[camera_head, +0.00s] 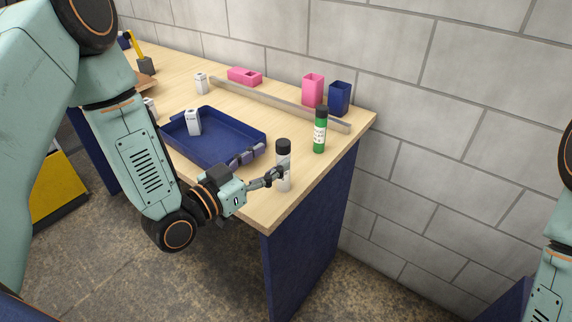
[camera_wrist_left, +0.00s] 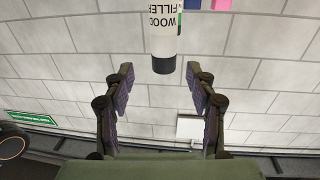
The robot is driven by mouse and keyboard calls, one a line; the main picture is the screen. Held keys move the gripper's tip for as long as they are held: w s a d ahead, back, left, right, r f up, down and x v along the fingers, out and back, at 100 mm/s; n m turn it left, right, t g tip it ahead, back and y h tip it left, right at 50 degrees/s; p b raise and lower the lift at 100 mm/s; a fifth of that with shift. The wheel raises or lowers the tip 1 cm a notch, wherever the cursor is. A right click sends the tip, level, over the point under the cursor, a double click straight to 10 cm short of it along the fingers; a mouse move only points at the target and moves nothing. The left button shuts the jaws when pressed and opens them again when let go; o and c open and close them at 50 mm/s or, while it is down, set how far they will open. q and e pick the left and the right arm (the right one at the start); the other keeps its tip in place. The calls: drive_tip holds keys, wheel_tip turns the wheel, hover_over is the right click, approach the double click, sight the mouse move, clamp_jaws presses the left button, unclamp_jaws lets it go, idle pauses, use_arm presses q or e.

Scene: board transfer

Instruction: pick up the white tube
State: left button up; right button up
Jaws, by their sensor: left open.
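The white tube (camera_head: 284,178) with a black cap stands upright near the right front edge of the wooden table. In the left wrist view the tube (camera_wrist_left: 163,25) appears upside down, with "WOOD FILLER" lettering and its dark cap end towards me. My left gripper (camera_head: 272,163) is open, with one finger on each side of the line to the tube. In the wrist view the tube lies just beyond the open fingertips (camera_wrist_left: 159,72), roughly centred between them. In the head view the nearer finger overlaps the tube; contact cannot be told. My right gripper is out of view.
A blue tray (camera_head: 232,142) holds a white box (camera_head: 192,122) left of the tube. A green bottle (camera_head: 319,138) stands behind it. A pink cup (camera_head: 312,88), a blue cup (camera_head: 339,97) and a long strip (camera_head: 275,102) are at the back. The table edge is close.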

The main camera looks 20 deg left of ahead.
sight(279, 151)
use_arm(q)
drive_tip(key=shift+w+d+r, duration=0.1)
drive_tip(key=shift+w+d, duration=0.05)
drive_tip(key=shift+d, duration=0.4)
drive_tip(key=shift+w+d, duration=0.1)
drive_tip(key=shift+w, duration=0.2)
drive_tip(key=w, duration=0.4)
drive_tip(key=shift+d+f, duration=0.25)
drive_tip(key=shift+d, duration=0.35)
drive_tip(key=shift+s+a+r, duration=0.1)
drive_tip(key=shift+a+r, duration=0.05)
drive_tip(key=shift+a, duration=0.1)
drive_tip(key=shift+c, duration=0.6)
drive_tip(key=shift+a, duration=0.4)
drive_tip(key=c, duration=0.3)
drive_tip(key=shift+d, duration=0.55)
drive_tip(key=c, duration=0.5)
drive_tip(key=shift+a, duration=0.15)
drive_tip(key=shift+c, duration=1.3)
drive_tip(key=shift+a, duration=0.25)
clamp_jaws()
drive_tip(key=shift+d, duration=0.3)
